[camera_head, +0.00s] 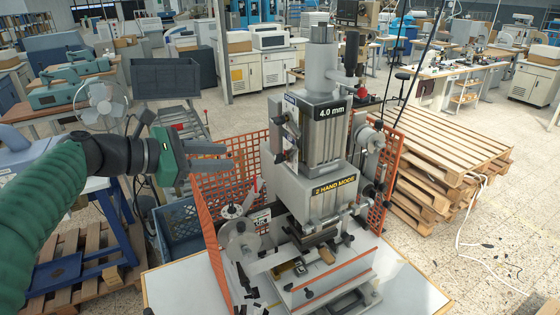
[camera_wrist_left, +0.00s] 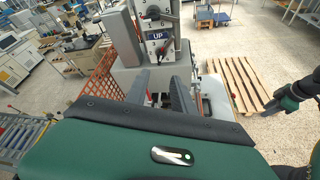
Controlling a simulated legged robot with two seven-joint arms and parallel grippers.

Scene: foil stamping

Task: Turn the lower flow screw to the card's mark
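The stamping press (camera_head: 325,130) stands on the white table, with a "4.0 mm" label on its cylinder and "2 HAND MODE" below. On its left side sit an upper dark fitting (camera_head: 279,120) and a lower dark fitting (camera_head: 280,157); I cannot tell for sure which part is the lower flow screw. In the left wrist view a blue "UP" card (camera_wrist_left: 157,35) shows on the press; its mark is too small to read. My left gripper (camera_head: 230,156) is open and empty, left of the press and apart from it. Its fingers also show in the wrist view (camera_wrist_left: 162,82). A dark right arm end (camera_wrist_left: 285,100) shows there, its fingers unclear.
An orange mesh guard (camera_head: 215,190) stands left of the press, another (camera_head: 383,165) right of it. A foil reel (camera_head: 240,240) sits at the press's front left. A blue crate (camera_head: 180,228) is left of the table. Stacked wooden pallets (camera_head: 450,150) lie at right.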

